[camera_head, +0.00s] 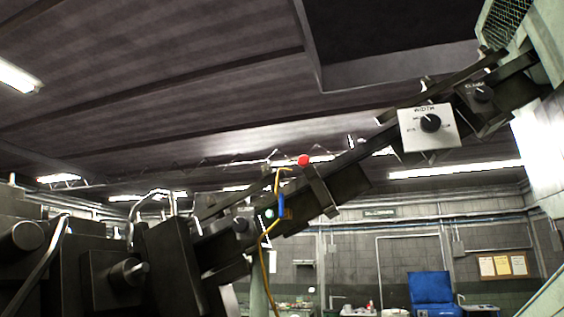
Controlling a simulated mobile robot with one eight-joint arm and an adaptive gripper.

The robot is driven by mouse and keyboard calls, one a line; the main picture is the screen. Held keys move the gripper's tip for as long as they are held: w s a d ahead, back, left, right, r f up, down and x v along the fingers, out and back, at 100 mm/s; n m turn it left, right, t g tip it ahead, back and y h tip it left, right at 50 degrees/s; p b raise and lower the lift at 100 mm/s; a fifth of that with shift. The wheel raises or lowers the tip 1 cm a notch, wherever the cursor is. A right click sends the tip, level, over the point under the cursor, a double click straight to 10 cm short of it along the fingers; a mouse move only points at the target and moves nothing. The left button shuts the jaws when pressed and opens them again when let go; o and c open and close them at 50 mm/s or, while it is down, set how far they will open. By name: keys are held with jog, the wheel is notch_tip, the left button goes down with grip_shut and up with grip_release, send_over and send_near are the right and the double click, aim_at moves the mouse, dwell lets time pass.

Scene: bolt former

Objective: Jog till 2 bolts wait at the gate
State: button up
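A dark inclined feed rail (350,163) runs from the dark machine body (170,262) at the lower left up to the upper right. A white plate with a black knob (430,124) marked WIDTH hangs on its upper part. A second dark knob (482,94), its label too small to read surely, sits higher up. A red ball-shaped knob or button (303,160) stands above the rail's middle. A small pale piece (361,142) shows at the rail; I cannot tell whether it is a bolt. I cannot make out a gate. My gripper is not in view.
A yellow cable with a blue section (281,205) hangs at the rail's lower part. A bent metal handle (157,194) rises from the machine. Behind are a blue chair-like object (432,292), a cork notice board (503,265) and a cluttered bench at the back wall.

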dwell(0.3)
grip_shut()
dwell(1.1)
